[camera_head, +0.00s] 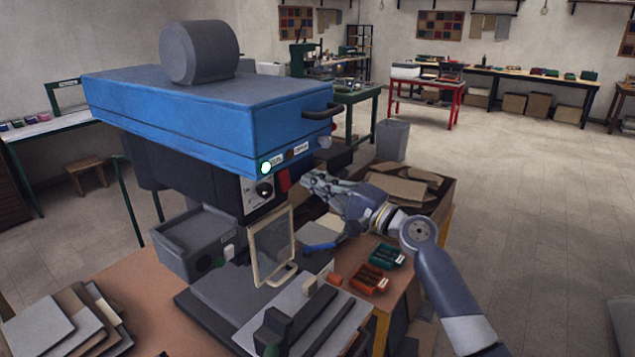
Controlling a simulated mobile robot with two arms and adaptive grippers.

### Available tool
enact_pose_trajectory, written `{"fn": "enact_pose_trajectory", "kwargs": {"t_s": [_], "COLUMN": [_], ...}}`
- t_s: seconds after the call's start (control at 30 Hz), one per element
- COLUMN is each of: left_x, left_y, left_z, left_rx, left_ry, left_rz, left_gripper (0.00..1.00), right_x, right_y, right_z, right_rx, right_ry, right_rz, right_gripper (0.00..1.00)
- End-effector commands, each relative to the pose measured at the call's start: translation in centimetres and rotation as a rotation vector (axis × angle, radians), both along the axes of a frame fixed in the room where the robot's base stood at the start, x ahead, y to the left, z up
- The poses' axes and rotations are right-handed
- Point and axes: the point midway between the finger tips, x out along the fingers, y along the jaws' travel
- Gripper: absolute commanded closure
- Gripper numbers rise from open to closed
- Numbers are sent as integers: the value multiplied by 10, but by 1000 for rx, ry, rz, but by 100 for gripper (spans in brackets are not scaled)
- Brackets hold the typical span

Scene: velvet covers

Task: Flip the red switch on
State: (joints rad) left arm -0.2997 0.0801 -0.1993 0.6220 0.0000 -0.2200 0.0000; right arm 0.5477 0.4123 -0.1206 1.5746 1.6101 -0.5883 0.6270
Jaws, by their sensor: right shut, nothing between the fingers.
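The red switch (284,180) is a small red block on the front of the blue-topped machine (215,120), right of a dial panel (262,192). Its on or off position is too small to tell. A round lamp (266,168) glows green-white just above the panel. My right gripper (307,181) is shut and empty, its fingertips just right of the red switch; I cannot tell whether they touch it. My left gripper is not in view.
A clear guard in a pale frame (272,246) stands below the panel. A grey bin (202,243) sits left of it. Green (386,255) and orange (369,279) trays lie on the bench at right. Open floor lies further right.

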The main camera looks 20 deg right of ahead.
Motion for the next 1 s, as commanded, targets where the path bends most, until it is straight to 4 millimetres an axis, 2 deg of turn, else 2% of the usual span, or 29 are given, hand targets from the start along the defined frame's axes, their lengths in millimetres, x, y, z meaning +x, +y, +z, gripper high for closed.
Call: {"fn": "enact_pose_trajectory", "kwargs": {"t_s": [0.1, 0.23, 0.53, 0.7, 1.0], "left_x": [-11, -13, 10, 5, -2], "left_y": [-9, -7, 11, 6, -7], "left_z": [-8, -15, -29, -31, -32], "left_rx": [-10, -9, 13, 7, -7], "left_ry": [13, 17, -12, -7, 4], "left_rz": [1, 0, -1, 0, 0], "left_gripper": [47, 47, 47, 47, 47], "right_x": [-13, -28, -66, -74, -75], "right_y": [-12, -24, -53, -59, -60], "right_z": [0, 3, 12, 16, 18], "right_rx": [-4, -4, -4, -1, -1], "right_ry": [-2, -2, -1, -1, 0], "right_rz": [-3, -2, -2, 0, -1], "right_gripper": [100, 100, 100, 100, 100]}}
